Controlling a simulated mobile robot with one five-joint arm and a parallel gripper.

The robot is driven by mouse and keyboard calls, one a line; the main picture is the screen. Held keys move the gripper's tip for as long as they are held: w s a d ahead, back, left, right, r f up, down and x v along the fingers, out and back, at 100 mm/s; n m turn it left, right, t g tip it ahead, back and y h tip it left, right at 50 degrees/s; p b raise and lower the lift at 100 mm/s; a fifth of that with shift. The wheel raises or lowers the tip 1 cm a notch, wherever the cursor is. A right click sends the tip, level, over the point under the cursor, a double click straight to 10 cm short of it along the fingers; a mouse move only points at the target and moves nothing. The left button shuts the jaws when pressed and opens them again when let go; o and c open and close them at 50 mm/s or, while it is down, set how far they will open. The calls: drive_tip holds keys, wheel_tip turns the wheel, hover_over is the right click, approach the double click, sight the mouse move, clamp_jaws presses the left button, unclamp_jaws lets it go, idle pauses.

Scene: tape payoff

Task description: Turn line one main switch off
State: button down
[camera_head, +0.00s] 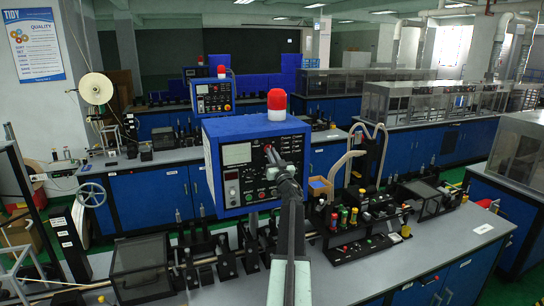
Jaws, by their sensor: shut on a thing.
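A blue control box (258,163) stands on the near bench with a red lamp (277,104) on top. Its dark front panel carries a pale meter, a red display, round buttons and small knobs. My arm reaches up from the bottom middle to the right part of this panel. My gripper (272,160) is small and dark at the panel face, shut on what appears to be the main switch. The switch is hidden behind the jaws, so its position cannot be read. Line labels are too small to read.
A second blue control box (213,96) with a red lamp stands further back. The near bench (345,270) holds rollers, a clear-covered box (140,265) at left and a black block with coloured knobs (358,240) right of my arm. A tape reel (96,89) stands at back left.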

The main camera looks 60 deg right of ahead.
drive_tip(key=shift+s+d+r+n+t+y+p, duration=0.1)
drive_tip(key=shift+n+t+y+p, duration=0.3)
drive_tip(key=shift+n+y, duration=1.2)
drive_tip(key=shift+d+f+n+t+y+p, duration=0.1)
drive_tip(key=shift+n+t+y+p, duration=0.35)
drive_tip(key=shift+n, duration=2.3)
drive_tip(key=shift+s+r+n+t+y+p, duration=0.2)
drive_tip(key=shift+n+y+p, duration=0.6)
drive_tip(key=shift+n, duration=1.35)
drive_tip(key=shift+w+f+y, duration=0.15)
drive_tip(key=shift+y, duration=0.1)
drive_tip(key=c, duration=1.5)
unclamp_jaws()
drive_tip(key=b+v, duration=0.2)
drive_tip(key=v, duration=0.5)
drive_tip(key=shift+s+a+b, duration=0.15)
drive_tip(key=shift+s+b, duration=0.15)
drive_tip(key=shift+s, duration=0.1)
